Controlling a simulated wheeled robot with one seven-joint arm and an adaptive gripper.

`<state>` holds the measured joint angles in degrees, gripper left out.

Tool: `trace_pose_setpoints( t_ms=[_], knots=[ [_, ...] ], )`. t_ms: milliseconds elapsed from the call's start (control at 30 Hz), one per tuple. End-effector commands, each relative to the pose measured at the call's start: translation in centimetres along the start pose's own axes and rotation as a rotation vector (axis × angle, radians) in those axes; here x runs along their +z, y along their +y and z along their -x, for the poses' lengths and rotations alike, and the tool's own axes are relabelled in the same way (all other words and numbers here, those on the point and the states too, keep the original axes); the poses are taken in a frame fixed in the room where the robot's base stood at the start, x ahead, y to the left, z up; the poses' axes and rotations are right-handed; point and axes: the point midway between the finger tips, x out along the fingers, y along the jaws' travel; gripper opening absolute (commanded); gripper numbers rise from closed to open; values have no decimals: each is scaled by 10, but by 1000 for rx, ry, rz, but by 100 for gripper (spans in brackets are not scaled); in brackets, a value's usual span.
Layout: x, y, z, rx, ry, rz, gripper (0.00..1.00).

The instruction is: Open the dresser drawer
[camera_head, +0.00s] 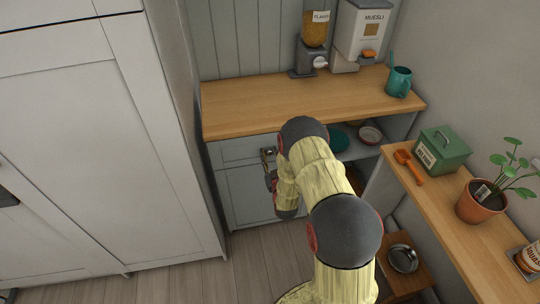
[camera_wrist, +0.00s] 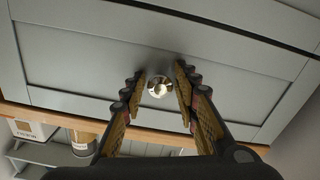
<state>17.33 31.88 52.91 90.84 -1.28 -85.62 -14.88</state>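The dresser (camera_head: 300,104) stands against the back wall, with a grey body and a wooden top. Its drawer (camera_head: 232,152) lies under the top at the left and looks shut. In the wrist view the drawer front (camera_wrist: 80,62) fills much of the picture, upside down, with a round shiny knob (camera_wrist: 158,87) in the middle. My gripper (camera_wrist: 160,70) is open, one finger on each side of the knob, with a gap visible on both sides. In the head view my gripper (camera_head: 268,157) is at the drawer front, partly hidden by my arm, which also covers the drawer's right end.
A cupboard door (camera_head: 245,195) is below the drawer; an open shelf with dishes is to its right. A tall white cabinet (camera_head: 90,150) stands close on the left. A side counter (camera_head: 440,205) with a green box and plant runs along the right. Floor (camera_head: 200,275) in front is clear.

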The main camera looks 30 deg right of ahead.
Motion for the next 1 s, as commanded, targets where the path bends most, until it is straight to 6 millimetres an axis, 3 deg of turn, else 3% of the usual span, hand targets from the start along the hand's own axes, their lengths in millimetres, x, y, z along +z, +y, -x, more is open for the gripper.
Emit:
trace_pose_setpoints(
  t_ms=[500,1000],
  knots=[
    [0,0,0,0,0,0,0],
    [0,0,1,-1,0,0,0]
  ],
)
